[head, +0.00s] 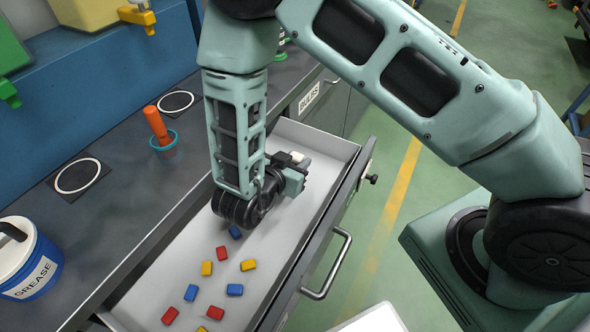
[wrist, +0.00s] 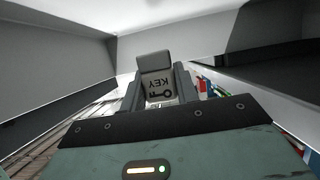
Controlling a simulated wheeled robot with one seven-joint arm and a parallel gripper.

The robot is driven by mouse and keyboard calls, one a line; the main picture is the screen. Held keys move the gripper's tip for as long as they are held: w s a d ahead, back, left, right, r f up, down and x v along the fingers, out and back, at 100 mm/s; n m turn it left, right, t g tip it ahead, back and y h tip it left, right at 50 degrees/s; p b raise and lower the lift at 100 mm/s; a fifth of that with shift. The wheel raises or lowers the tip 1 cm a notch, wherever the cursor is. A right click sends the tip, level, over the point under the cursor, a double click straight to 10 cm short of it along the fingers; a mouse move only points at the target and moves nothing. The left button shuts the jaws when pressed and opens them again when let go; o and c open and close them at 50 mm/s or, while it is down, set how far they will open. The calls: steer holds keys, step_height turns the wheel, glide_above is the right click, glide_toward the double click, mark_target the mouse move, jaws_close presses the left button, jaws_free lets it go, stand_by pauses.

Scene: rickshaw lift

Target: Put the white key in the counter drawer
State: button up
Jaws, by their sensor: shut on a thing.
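The white key (wrist: 157,84) is a block-like piece marked KEY with a key symbol and a grey top. In the wrist view it sits between the two fingers of my gripper (wrist: 158,96), which is shut on it. In the head view my gripper (head: 294,172) is down inside the open counter drawer (head: 281,228), towards its far end. A small pale part of the key (head: 297,156) shows there. I cannot tell whether the key touches the drawer floor.
Several red, yellow and blue blocks (head: 235,290) lie in the drawer's near half. The drawer handle (head: 330,265) sticks out to the right. A grease tub (head: 28,262) and an orange-handled tool (head: 157,126) stand on the counter. A BULBS label (head: 308,97) marks another drawer behind.

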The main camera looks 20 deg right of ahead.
step_height(320, 180, down, 3)
steer(key=shift+f, duration=0.2)
steer(key=shift+f, duration=0.1)
steer(key=shift+s+f+b, duration=0.1)
steer(key=shift+f+b, duration=0.2)
steer(key=shift+f, duration=0.25)
steer(key=o, duration=1)
steer(key=shift+s+d+f, duration=0.1)
steer(key=shift+f, duration=0.05)
steer(key=shift+c, duration=0.2)
steer(key=shift+r, duration=0.2)
steer(key=v, duration=0.8)
steer(key=r+b+v, duration=0.1)
steer(key=v, duration=0.3)
